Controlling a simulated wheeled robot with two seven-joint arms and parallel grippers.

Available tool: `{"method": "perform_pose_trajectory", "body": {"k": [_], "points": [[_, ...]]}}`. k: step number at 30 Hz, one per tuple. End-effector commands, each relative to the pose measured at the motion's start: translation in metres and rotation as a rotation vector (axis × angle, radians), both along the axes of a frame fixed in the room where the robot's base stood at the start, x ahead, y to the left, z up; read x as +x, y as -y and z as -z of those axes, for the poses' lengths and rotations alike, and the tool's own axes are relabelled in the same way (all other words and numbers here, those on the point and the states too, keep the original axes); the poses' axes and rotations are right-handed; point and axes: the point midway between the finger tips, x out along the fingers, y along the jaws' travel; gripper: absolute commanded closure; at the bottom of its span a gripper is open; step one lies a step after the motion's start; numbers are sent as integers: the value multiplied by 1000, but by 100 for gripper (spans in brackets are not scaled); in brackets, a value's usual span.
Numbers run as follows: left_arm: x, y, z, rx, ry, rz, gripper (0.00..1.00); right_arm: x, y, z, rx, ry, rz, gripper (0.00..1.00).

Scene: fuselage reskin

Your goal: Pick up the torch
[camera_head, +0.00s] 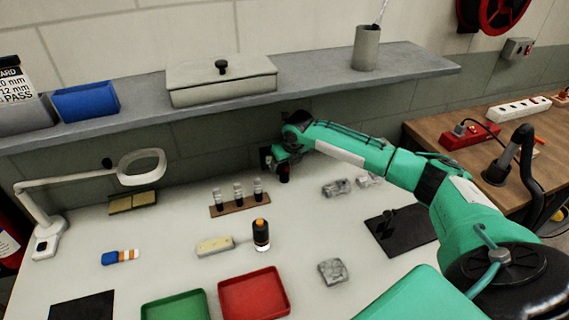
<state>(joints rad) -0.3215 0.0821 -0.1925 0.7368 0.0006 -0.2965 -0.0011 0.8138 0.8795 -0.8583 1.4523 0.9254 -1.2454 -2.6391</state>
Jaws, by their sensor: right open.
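An upright black cylinder with an orange top and a pale band (261,236) stands on the white table in the middle; it may be the torch, but I cannot tell for sure. My right gripper (281,163) is at the back of the table, under the shelf, behind and above that cylinder and apart from it. It is open. A small dark red-black object (284,173) shows just below it; whether it is between the fingers is too small to tell. My left gripper is not in view.
A rack with several small vials (238,208) stands left of my right gripper. Red (254,296) and green (176,307) trays lie in front. A grey shelf (320,86) overhangs the back. A magnifier lamp (50,214) stands left; grey lumpy parts (333,271) lie right.

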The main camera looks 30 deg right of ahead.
Motion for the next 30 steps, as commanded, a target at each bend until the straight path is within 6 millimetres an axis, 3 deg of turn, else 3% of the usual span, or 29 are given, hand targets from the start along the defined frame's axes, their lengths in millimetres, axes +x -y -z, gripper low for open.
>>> {"method": "perform_pose_trajectory", "body": {"k": [4,12,25,30], "points": [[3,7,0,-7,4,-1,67,0,0,0,0,0,0,36],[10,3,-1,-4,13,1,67,0,0,0,0,0,0,86],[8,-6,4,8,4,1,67,-3,-1,-8,-1,2,-1,86],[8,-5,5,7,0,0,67,-3,-1,-34,0,5,0,86]]}}
